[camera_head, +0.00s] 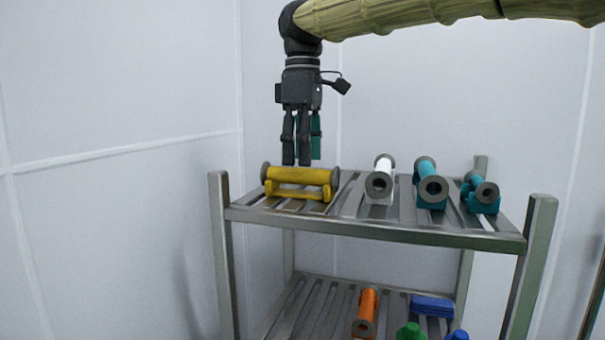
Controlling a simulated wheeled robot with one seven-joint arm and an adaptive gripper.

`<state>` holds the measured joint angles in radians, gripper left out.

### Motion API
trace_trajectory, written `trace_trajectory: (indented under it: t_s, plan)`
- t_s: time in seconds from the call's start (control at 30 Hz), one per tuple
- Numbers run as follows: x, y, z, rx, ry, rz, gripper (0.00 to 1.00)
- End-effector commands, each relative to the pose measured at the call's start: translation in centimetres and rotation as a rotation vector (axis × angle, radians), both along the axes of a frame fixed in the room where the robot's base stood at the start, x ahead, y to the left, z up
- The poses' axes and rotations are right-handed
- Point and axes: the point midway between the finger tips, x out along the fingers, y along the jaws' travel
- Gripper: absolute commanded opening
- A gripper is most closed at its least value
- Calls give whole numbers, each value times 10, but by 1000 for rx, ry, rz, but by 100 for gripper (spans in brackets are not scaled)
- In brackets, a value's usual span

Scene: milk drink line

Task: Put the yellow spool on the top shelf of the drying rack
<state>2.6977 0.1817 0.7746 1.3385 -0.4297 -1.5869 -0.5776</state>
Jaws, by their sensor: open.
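The yellow spool (300,177) lies on its side in a yellow cradle at the left end of the top shelf (375,229) of the metal drying rack. Its axis runs roughly left to right. My gripper (297,160) points straight down just above and behind the spool's middle in the picture. Its dark fingers hold nothing that I can see. Whether the fingertips touch the spool cannot be told, since they end right at its upper edge.
A white spool (379,181) and two teal spools (429,178) (478,187) stand to the right on the top shelf. The lower shelf (322,307) holds an orange spool (366,311), a blue block (431,306) and green and blue pieces. Rack posts (221,235) rise above the shelf corners.

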Motion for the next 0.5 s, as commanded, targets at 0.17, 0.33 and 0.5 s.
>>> trace_trajectory:
  t_s: [0.17, 0.33, 0.5]
  plan:
    - [1, 1, 32, 1, -4, -1, 50]
    - [0, 1, 57, 0, -2, -1, 50]
    - [0, 1, 71, 0, -1, 0, 50]
